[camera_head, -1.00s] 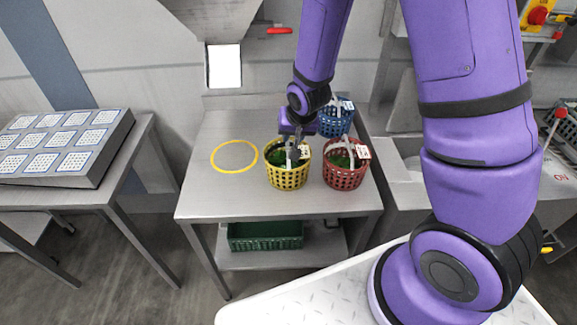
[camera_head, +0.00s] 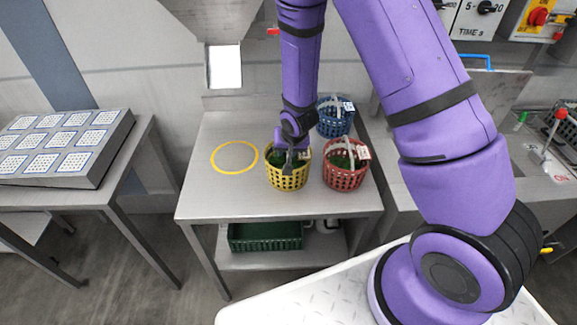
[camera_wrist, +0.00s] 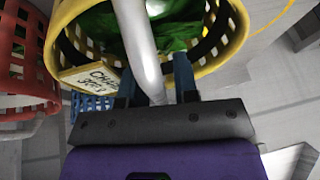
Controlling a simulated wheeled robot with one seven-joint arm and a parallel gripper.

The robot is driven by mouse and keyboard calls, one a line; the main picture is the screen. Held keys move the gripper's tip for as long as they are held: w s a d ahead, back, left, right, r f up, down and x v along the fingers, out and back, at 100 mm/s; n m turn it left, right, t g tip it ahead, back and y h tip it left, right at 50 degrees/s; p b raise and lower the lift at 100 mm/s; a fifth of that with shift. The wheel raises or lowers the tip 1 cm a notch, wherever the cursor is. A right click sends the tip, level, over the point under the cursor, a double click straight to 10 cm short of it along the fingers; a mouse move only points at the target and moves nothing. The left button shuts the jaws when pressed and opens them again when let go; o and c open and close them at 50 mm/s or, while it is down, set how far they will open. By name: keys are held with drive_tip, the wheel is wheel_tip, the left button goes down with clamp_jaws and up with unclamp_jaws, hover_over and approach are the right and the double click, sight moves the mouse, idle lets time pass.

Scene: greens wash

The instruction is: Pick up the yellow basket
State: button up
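The yellow basket (camera_head: 287,181) stands upright on the metal table, with green leaves inside and a pale arched handle. My gripper (camera_head: 290,160) is down at its handle, pointing downward. In the wrist view, the yellow basket's rim (camera_wrist: 238,32) fills the top and a label hangs on its side. The pale handle (camera_wrist: 138,40) runs between the two dark fingers of my gripper (camera_wrist: 155,78). The fingers look spread, with a gap beside the handle. The handle's near end is hidden by the gripper body.
A red basket (camera_head: 345,179) stands close to the right and a blue basket (camera_head: 335,120) behind. A yellow ring (camera_head: 214,166) marks bare table (camera_head: 215,198) on the left. A green crate (camera_head: 265,243) sits on the lower shelf. A tray of white panels (camera_head: 60,178) is at far left.

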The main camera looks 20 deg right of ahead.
clamp_jaws()
idle(1.5)
